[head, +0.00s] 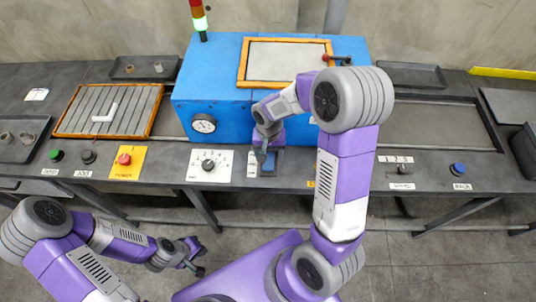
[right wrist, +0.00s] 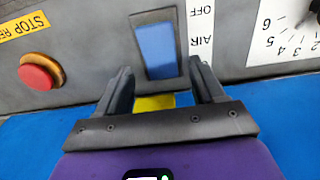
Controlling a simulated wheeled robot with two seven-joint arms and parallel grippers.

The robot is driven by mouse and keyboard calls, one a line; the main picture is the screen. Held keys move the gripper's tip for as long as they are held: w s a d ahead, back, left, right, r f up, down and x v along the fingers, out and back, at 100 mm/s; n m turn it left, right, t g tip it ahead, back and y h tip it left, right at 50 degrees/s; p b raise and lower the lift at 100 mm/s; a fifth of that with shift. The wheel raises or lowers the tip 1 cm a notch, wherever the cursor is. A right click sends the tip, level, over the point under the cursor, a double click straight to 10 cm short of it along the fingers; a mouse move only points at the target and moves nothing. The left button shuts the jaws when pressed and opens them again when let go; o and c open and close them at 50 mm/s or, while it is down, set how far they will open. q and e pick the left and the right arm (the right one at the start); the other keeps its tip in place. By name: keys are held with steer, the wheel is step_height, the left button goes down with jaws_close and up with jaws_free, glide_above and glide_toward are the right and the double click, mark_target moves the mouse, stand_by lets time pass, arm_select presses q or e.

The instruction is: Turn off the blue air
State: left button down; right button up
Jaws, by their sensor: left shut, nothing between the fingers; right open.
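The blue air switch (right wrist: 157,49) is a blue rocker in a dark frame on the grey panel, beside a white label (right wrist: 200,32) reading OFF and AIR. In the head view the switch (head: 269,165) sits below the blue machine, partly hidden by my right gripper (head: 263,153). My right gripper (right wrist: 160,78) is open and empty, its fingertips on either side of the switch's near end in the right wrist view. I cannot tell whether they touch the panel. My left gripper (head: 191,256) is shut and empty, low in front of the bench, far from the switch.
A numbered dial (head: 208,164) is left of the switch. A red stop button (right wrist: 38,72) is on its other side in the wrist view. The blue machine (head: 215,90) stands behind. A red power button (head: 124,159) is further left.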

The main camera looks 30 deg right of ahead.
mark_target(268, 161)
steer(key=shift+f, duration=1.2)
steer(key=shift+w, duration=0.1)
steer(key=c, duration=1.1)
steer(key=shift+o, duration=0.2)
steer(key=t+b, duration=0.1)
steer(key=b, duration=0.2)
steer(key=t+h+b, duration=0.1)
steer(key=b, duration=0.2)
steer(key=t+b, duration=0.1)
steer(key=b, duration=0.1)
steer(key=shift+s+a+h+b, duration=0.3)
steer(key=shift+h+b, duration=0.1)
steer(key=shift+s+r+b, duration=0.1)
steer(key=shift+b, duration=0.4)
steer(key=o, duration=1.1)
steer(key=shift+c, duration=0.2)
